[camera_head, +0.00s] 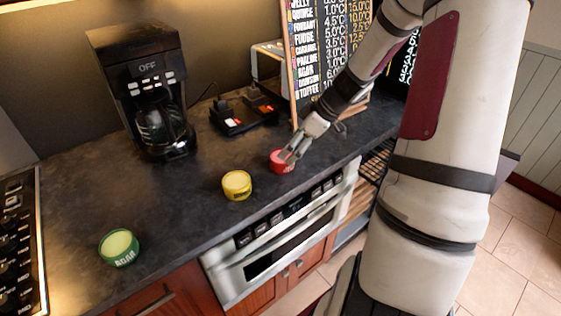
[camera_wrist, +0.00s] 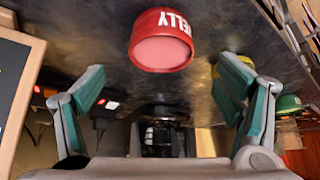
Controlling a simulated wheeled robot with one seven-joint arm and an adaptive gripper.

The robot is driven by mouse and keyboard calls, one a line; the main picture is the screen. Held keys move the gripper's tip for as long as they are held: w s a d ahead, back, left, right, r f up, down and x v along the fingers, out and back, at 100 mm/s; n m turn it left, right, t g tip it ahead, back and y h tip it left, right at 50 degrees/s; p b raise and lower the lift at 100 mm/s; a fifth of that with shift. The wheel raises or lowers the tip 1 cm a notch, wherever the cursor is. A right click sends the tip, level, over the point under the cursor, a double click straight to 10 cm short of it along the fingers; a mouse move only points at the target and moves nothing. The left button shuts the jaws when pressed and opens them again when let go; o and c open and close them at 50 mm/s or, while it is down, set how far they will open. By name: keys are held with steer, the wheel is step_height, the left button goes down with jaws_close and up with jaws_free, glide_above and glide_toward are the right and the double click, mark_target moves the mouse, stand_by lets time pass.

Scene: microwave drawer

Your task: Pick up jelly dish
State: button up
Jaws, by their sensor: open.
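The jelly dish (camera_head: 282,161) is a small round red dish on the dark counter, near its front edge above the microwave drawer. In the wrist view the red dish (camera_wrist: 161,40) shows the word "JELLY" upside down on its side and a paler pink-red round face. My gripper (camera_head: 292,152) is at the dish in the head view and partly covers it. In the wrist view my gripper (camera_wrist: 165,95) is open with its two fingers wide apart. The dish appears beyond and between the fingertips; I cannot tell whether either finger touches it.
A yellow dish (camera_head: 237,186) stands left of the jelly dish, and a green dish (camera_head: 119,248) farther left. A coffee maker (camera_head: 144,90), a black device (camera_head: 243,113) and a menu board (camera_head: 298,60) stand behind. The microwave drawer (camera_head: 285,240) is below the counter edge.

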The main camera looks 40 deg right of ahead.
steer(key=shift+x, duration=3)
steer(key=shift+s, duration=0.1)
steer(key=c, duration=1.5)
